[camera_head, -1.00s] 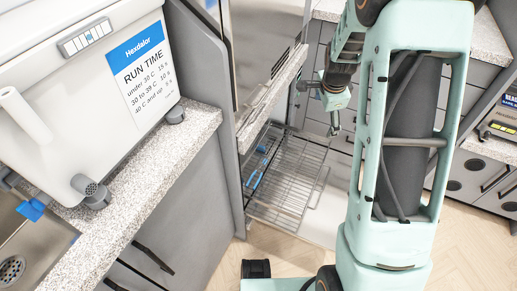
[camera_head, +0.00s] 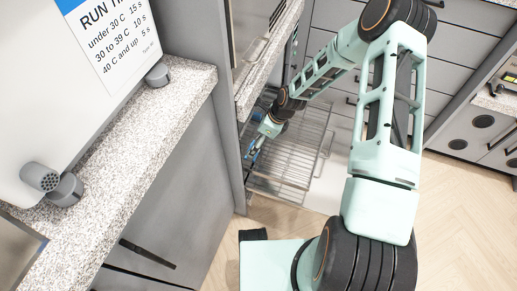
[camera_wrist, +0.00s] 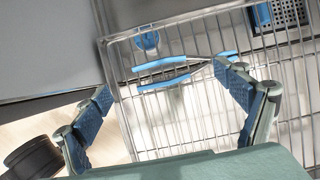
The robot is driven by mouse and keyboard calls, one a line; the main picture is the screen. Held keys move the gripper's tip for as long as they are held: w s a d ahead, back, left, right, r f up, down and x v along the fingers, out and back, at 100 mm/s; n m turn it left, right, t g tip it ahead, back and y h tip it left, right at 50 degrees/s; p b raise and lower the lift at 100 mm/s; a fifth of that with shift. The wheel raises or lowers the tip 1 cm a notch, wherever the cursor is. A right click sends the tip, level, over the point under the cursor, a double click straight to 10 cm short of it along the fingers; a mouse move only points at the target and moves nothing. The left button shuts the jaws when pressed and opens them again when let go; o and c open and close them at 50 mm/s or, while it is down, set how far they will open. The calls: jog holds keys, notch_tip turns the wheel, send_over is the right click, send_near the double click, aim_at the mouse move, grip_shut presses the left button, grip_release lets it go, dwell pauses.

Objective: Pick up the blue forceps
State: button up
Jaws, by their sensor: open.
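The blue forceps (camera_wrist: 165,64) lie on a wire rack (camera_wrist: 190,120) in the wrist view. They have two blue handle parts and greyish metal between them, and lie roughly crosswise in that view. My gripper (camera_wrist: 163,82) is open, with one finger to the left and one to the right. The forceps show between and beyond the fingertips, and their right end is close to the right fingertip. I cannot tell the height gap. In the head view my gripper (camera_head: 254,146) is over the left part of the rack (camera_head: 293,150), partly hiding what lies there.
A round blue item (camera_wrist: 147,40) is just beyond the forceps, and another blue item (camera_wrist: 262,15) is at the upper right by a dark perforated tray (camera_wrist: 290,12). A grey cabinet side and speckled counter (camera_head: 150,120) flank the rack on the left. Drawers stand behind.

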jog(key=b+x, duration=0.2)
jog(key=x, duration=0.4)
jog(key=shift+d+f, duration=0.1)
jog(key=shift+f, duration=0.15)
jog(key=shift+c, duration=0.6)
jog(key=shift+r, duration=0.1)
jog(key=c, duration=1)
jog(key=shift+d, duration=0.15)
jog(key=c, duration=0.8)
